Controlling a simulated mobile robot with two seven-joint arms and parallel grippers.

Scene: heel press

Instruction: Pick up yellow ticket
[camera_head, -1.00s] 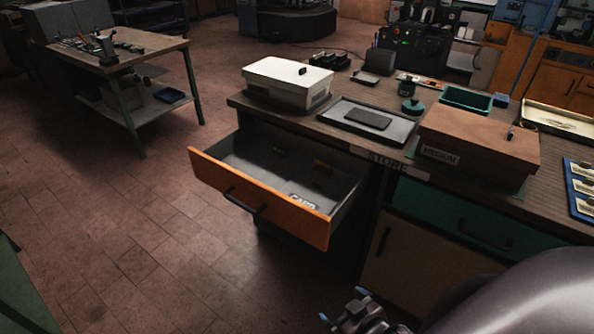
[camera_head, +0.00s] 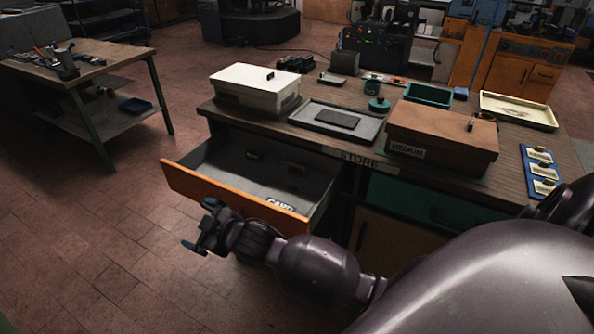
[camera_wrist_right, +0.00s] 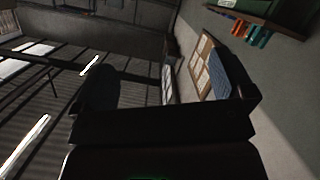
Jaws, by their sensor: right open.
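No yellow ticket can be made out in either view. The right wrist view shows my gripper's dark body and a blue finger pad (camera_wrist_right: 220,74) against the ceiling and wall. My left gripper is not in view.
On the workbench stand a cream box (camera_head: 254,86), a grey tray (camera_head: 310,123) with a dark slab, a brown lidded box (camera_head: 440,133), a green bin (camera_head: 427,93) and a blue label board (camera_head: 526,160). A side table (camera_head: 112,66) is at left. The left floor is clear.

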